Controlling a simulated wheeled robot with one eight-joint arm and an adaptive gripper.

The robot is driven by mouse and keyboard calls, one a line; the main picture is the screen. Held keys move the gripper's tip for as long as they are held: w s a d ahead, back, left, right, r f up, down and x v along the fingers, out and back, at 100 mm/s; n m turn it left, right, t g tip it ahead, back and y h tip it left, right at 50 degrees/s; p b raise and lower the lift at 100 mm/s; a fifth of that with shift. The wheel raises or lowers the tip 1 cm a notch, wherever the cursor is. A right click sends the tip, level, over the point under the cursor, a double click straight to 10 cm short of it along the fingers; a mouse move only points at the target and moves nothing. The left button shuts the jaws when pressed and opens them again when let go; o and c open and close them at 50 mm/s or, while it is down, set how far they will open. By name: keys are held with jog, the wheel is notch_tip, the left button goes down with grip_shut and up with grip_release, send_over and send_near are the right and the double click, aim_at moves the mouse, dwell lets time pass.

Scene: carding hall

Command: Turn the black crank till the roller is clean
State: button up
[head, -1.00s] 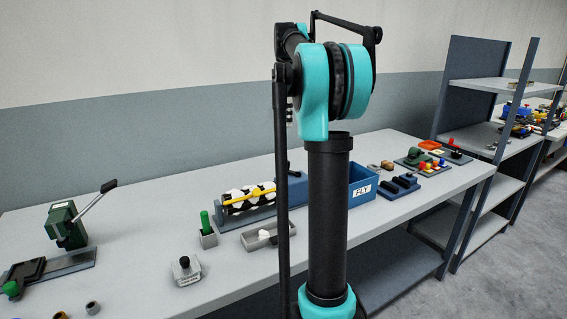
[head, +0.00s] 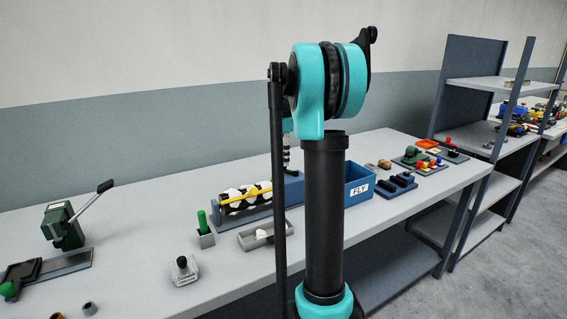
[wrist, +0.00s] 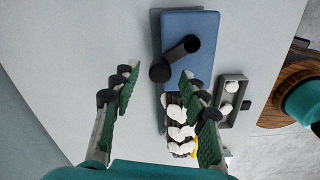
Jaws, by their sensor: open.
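The black crank (wrist: 177,57) sits on a blue housing (wrist: 190,22) in the wrist view. Its round knob end lies at lower left. The roller (wrist: 173,117), black with white fluff patches, adjoins the housing, partly hidden by my right finger. In the head view the roller (head: 232,207) lies along the bench with a yellow bar (head: 245,193) across it; the crank is hidden there behind my arm. My gripper (wrist: 160,77) is open and empty, above the bench. The crank's knob shows between its fingertips; I cannot tell that anything touches.
A grey tray (head: 252,241) with white fluff lies in front of the roller. A blue bin marked FLY (head: 360,190) stands to the right. A green-handled tool in a holder (head: 205,238) and a small labelled weight (head: 184,278) stand left. Bare bench lies around them.

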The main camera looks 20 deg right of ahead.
jog(key=shift+f, duration=1.25)
jog(key=shift+c, duration=0.5)
grip_shut()
